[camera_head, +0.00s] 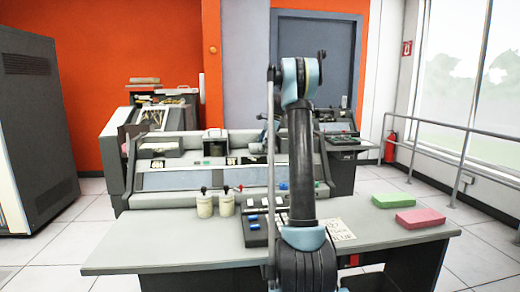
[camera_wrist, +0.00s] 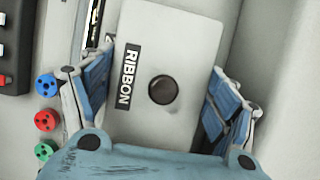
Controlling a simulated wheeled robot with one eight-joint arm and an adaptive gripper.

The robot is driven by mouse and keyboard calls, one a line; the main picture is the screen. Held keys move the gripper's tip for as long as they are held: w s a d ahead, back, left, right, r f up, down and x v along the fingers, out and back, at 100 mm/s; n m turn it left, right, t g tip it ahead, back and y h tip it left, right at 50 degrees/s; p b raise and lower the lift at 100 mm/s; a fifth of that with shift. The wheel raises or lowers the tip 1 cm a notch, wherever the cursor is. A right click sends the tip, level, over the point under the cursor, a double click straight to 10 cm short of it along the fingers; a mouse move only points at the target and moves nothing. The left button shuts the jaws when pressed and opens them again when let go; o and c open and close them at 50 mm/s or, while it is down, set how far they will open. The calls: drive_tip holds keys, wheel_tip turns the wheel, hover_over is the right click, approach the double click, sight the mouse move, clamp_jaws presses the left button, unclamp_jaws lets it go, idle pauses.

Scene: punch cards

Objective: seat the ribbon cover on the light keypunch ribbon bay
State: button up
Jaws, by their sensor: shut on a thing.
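The ribbon cover (camera_wrist: 190,42) is a light grey plate with a black RIBBON label and a round dark knob, in the middle of the wrist view. My gripper (camera_wrist: 155,100) has its blue-padded fingers on either side of the plate and is shut on it. The light keypunch (camera_head: 185,180) stands on the desk in the head view. In the wrist view a narrow dark opening shows beside the plate's upper left; I cannot tell whether it is the ribbon bay. My arm hides part of the machine and my gripper in the head view.
Blue, red and green knobs (camera_wrist: 46,120) stand left of my gripper. On the desk (camera_head: 160,250) are two cream cups (camera_head: 215,203), a keyboard (camera_head: 258,228), a green block (camera_head: 393,200) and a pink block (camera_head: 420,217). The desk's front left is clear.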

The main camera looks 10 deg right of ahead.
idle(0.3)
drive_tip(key=o, duration=1.1)
drive_tip(key=shift+r, duration=4.5)
drive_tip(key=shift+s, duration=0.1)
